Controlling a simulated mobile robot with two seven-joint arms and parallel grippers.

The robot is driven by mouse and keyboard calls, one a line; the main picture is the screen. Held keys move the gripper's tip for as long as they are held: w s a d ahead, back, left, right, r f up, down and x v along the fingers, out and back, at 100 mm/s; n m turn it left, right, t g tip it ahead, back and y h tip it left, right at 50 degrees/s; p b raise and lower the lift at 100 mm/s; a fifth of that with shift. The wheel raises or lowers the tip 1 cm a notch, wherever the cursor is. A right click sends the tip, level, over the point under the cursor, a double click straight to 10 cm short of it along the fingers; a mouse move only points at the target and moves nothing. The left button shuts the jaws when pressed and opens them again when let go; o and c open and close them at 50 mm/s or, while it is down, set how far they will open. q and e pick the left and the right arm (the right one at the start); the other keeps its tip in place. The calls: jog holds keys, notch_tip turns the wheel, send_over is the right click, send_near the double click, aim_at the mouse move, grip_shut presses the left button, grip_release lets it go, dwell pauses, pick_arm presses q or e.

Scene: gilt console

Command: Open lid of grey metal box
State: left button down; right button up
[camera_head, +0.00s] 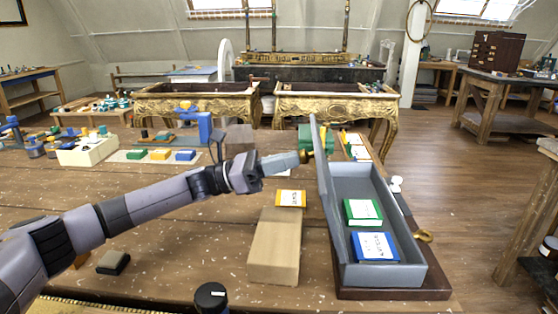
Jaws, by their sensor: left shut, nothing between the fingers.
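The grey metal box (408,245) stands on a dark brown base at the right end of the workbench. Its lid (326,180) stands up, close to vertical, along the box's left side, so the inside shows. A green block (362,212) and a blue block (375,247), both with white labels, lie inside. My left gripper (303,157) is shut and empty at the outer left side of the lid, near its upper part. I cannot tell whether it touches the lid. My right gripper is not in view.
A tan block (274,250) lies left of the box, with an orange labelled block (291,198) behind it. A brass ring (424,235) sits at the box's right. A cream tray (88,150) and small coloured blocks stand at the back left. The bench's left middle is mostly clear.

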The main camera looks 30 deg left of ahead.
pick_arm(q)
jog(key=d+r+b, duration=0.1)
jog(key=w+d+r+b, duration=0.1)
jog(key=shift+r+b, duration=0.1)
jog(key=shift+b, duration=0.2)
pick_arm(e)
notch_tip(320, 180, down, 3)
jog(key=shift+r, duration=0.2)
pick_arm(q)
jog(key=shift+a, duration=0.1)
jog(key=s+a+b, duration=0.5)
jog(key=s+a, duration=0.1)
jog(key=a, duration=0.6)
jog(key=shift+s+f, duration=0.4)
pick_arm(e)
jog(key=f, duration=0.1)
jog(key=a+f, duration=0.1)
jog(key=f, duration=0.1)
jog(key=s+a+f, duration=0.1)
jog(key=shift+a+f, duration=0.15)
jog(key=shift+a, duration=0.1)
